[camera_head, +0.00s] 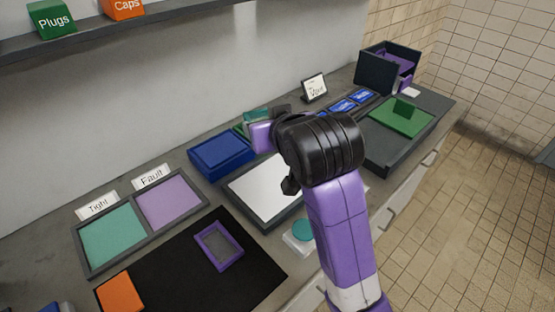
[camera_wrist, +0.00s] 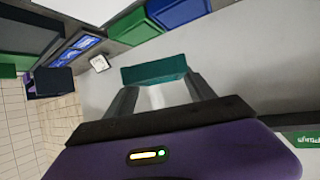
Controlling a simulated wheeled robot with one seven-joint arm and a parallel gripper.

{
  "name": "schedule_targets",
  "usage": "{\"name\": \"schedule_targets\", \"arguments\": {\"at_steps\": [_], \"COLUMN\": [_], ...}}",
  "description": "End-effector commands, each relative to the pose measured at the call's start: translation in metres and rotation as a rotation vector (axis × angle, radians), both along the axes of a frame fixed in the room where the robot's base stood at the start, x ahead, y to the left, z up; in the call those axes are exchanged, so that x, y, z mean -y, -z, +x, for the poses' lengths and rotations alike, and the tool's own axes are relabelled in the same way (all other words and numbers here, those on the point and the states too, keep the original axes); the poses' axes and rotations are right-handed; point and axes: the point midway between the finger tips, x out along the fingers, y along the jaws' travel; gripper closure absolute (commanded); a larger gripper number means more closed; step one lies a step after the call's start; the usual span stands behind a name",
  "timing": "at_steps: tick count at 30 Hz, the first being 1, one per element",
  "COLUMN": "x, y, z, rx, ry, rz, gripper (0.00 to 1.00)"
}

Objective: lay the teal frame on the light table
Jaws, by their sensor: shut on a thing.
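The teal frame (camera_wrist: 155,68) is held between the two grey fingers of my gripper (camera_wrist: 158,84). I see it nearly edge-on in the wrist view, so its opening is hidden. In the head view a bit of the teal frame (camera_head: 257,115) shows beyond my wrist, above the bench near the back wall; the fingers are mostly hidden there. The light table (camera_head: 266,187) is a bright white panel in a dark surround at mid-bench. My arm covers its right part. No frame shows on its visible part.
A blue bin (camera_head: 221,155) stands behind the light table. A purple frame (camera_head: 219,246) lies on a black mat (camera_head: 180,270). A two-part tray (camera_head: 148,226) sits under the Tight and Fault cards. A grey tray with a green piece (camera_head: 400,116) is at right.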

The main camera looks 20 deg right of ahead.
Motion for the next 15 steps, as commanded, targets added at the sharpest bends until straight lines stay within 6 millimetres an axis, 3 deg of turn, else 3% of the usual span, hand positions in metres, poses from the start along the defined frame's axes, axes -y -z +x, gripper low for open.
{"name": "schedule_targets", "arguments": {"at_steps": [5,15], "x": [0.000,0.000], "y": [0.018,0.100], "z": [-0.001,-0.001], "rx": [-0.005,-0.007], "ry": [0.000,0.000], "rz": [0.000,0.000], "gripper": [0.79,0.79]}}
